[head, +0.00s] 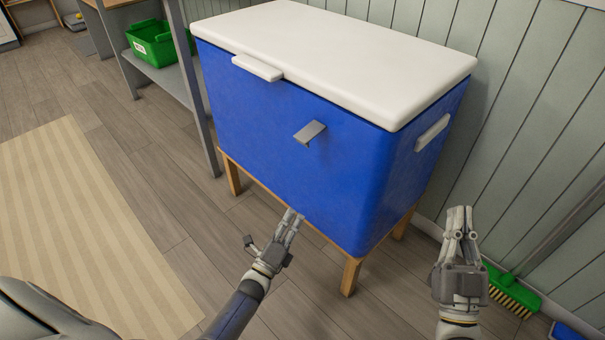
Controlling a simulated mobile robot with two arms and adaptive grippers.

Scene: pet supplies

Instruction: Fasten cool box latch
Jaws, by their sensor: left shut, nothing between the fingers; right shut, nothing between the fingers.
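The blue cool box (285,130) stands on a wooden stand, with its white lid (340,50) down on top. A white tab (257,68) sticks out from the lid's front edge. A grey metal latch (310,132) juts out from the upper front face, right of the tab and below the lid. My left gripper (292,217) is shut and empty, low in front of the box near its bottom edge, well below the latch. My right gripper (460,210) is shut and empty, pointing up to the right of the box. Neither gripper touches the latch.
A grey shelf unit with a green crate (153,45) stands left of the box. A green broom (510,290) leans at the right near the panelled wall (530,90). A striped mat (80,230) lies on the floor at left. The space before the box front is free.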

